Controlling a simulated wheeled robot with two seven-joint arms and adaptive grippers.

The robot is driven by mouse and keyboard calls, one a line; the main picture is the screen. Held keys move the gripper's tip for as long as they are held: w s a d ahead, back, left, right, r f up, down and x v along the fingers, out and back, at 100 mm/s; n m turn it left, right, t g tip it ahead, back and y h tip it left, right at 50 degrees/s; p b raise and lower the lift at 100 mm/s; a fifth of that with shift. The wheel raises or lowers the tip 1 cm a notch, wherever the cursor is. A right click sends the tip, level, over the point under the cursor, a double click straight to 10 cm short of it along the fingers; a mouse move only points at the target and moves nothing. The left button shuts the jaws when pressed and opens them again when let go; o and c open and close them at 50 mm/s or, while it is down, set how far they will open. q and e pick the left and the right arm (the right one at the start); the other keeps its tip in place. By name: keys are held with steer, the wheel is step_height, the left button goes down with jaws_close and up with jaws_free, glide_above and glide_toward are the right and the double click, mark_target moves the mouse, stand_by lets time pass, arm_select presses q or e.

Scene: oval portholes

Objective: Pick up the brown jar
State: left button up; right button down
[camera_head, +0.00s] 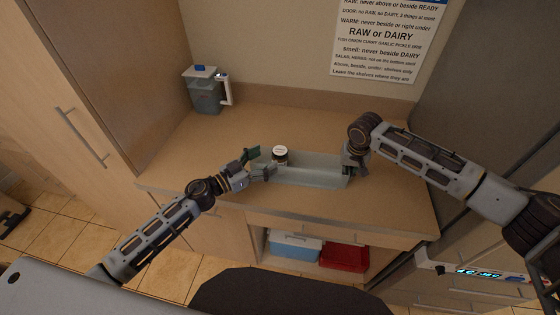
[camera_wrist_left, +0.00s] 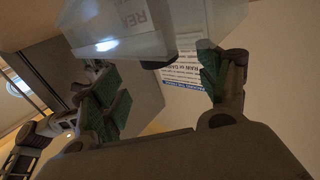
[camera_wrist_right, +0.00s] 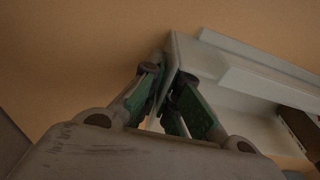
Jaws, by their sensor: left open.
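The brown jar (camera_head: 281,160) has a white lid and stands upright at the left end of a pale, translucent bin (camera_head: 310,178) on the counter. The bin hides its lower part. My left gripper (camera_head: 262,163) is open just left of the jar, near the bin's left end. In the left wrist view, its green-padded fingers (camera_wrist_left: 160,85) are wide apart with nothing held between them. My right gripper (camera_head: 349,168) is at the bin's right end. In the right wrist view, its fingers (camera_wrist_right: 166,82) are closed about the bin's wall (camera_wrist_right: 192,58).
A clear pitcher (camera_head: 205,92) with a blue-topped lid stands at the back left. A sign (camera_head: 385,40) hangs on the back wall. A blue container (camera_head: 294,246) and a red one (camera_head: 344,257) sit below the counter. The counter (camera_head: 210,140) left of the bin is clear.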

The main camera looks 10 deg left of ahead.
mark_target(273, 154)
arm_select(q)
steer(key=shift+w+d, duration=0.2)
steer(key=shift+w, duration=0.05)
stand_by(0.3)
steer(key=shift+x, duration=2.55)
steer(key=shift+c, duration=0.2)
jaws_close()
